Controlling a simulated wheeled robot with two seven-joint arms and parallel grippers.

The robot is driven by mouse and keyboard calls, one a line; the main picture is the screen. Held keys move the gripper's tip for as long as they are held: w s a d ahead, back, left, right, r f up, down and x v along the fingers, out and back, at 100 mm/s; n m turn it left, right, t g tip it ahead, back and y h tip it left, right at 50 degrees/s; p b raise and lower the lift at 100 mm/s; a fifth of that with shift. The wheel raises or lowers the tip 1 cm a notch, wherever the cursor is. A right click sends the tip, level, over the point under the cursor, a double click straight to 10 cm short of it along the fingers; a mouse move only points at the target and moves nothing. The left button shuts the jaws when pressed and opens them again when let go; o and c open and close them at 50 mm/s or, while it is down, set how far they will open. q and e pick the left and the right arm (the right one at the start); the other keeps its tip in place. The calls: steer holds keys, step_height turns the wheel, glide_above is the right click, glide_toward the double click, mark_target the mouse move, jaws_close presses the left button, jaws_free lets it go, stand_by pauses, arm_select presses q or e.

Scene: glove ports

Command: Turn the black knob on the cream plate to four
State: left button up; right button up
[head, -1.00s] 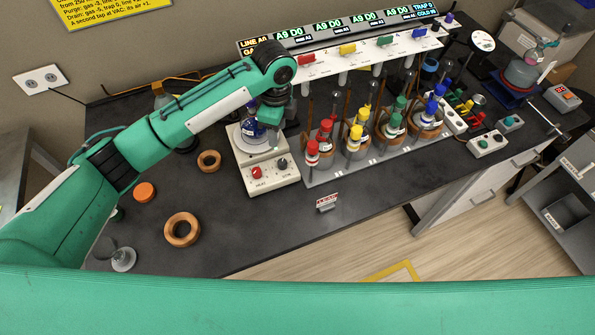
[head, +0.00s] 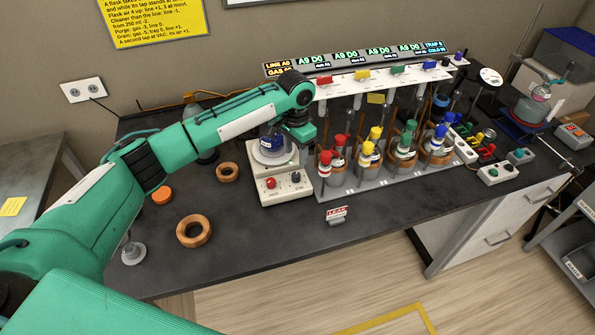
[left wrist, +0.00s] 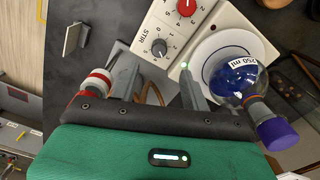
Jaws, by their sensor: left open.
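The cream plate (head: 270,198) stands on the dark bench, with a red knob (head: 271,183) and a black knob (head: 295,177) on its front face. In the left wrist view the black knob (left wrist: 159,47), marked STIR, has numbers around it; I cannot read its setting surely. The red knob (left wrist: 187,7) is beside it. A round flask of blue liquid (left wrist: 228,80) with a purple stopper sits on the plate's round top. My left gripper (left wrist: 158,68) is open and empty, its fingers pointing toward the black knob, apart from it. My right gripper is not in view.
A rack of bottles with red, yellow, green and blue caps (head: 373,150) stands close to the right of the plate. Cork rings (head: 194,231) and an orange disc (head: 162,195) lie to the left. A small LEAK sign (head: 337,213) stands in front. The bench's front left is mostly clear.

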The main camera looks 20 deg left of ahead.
mark_target(296, 174)
arm_select(q)
step_height(296, 174, down, 8)
steer(key=shift+r+p, duration=0.25)
steer(key=shift+p, duration=0.6)
steer(key=shift+s+f, duration=0.1)
steer(key=shift+f, duration=0.5)
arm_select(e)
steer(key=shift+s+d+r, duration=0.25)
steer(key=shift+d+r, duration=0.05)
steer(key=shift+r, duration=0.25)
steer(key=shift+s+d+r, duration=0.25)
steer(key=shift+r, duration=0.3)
arm_select(q)
steer(key=c, duration=1)
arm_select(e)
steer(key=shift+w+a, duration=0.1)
